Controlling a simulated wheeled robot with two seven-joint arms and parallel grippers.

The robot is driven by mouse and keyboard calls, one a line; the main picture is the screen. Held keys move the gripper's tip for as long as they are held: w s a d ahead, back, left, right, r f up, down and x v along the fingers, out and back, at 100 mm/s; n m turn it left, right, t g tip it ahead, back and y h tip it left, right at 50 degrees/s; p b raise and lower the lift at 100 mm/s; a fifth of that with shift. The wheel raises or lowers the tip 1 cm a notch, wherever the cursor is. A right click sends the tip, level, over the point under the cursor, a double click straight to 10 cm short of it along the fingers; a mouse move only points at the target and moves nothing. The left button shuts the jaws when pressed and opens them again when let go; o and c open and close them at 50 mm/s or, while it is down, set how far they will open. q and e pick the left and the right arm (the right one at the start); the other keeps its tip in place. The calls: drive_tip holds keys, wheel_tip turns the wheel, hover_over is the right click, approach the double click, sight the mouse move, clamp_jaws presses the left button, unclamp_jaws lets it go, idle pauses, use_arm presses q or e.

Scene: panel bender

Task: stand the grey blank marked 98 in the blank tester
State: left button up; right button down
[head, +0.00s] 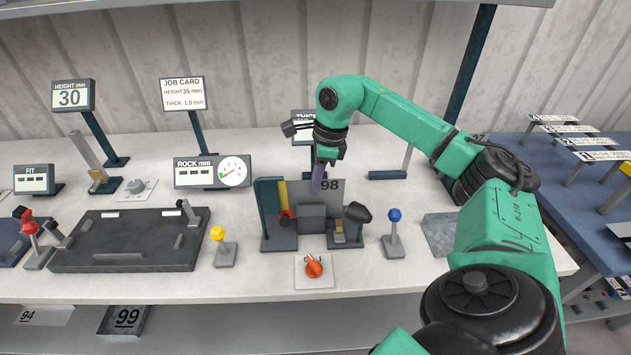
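The grey blank marked 98 (328,187) stands upright in a fixture (281,243) that looks like the blank tester, at the middle of the bench. A grey block in front hides its lower part. My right gripper (318,183) points down at the blank's upper edge, just left of the number. One purple-grey finger shows in front of the plate. The other finger is hidden, so I cannot tell whether the gripper is shut on the blank. My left gripper is not in view.
An orange knob (313,266) sits in front of the fixture. A yellow-topped lever (218,237) and a blue-topped lever (395,219) flank it. A rock gauge (213,172) stands behind left. A dark plate (120,255) lies at left. Another blank marked 99 (127,318) is below the bench.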

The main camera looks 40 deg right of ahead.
drive_tip(key=shift+f+b, duration=0.35)
drive_tip(key=shift+f, duration=0.2)
drive_tip(key=c, duration=1)
unclamp_jaws()
drive_tip(key=shift+r, duration=0.1)
drive_tip(key=v, duration=0.9)
drive_tip(key=shift+a, duration=0.15)
drive_tip(key=p+v, duration=0.1)
drive_tip(key=v, duration=0.4)
drive_tip(key=shift+s+r+p, duration=0.1)
drive_tip(key=shift+r+p, duration=0.15)
drive_tip(key=shift+p, duration=0.1)
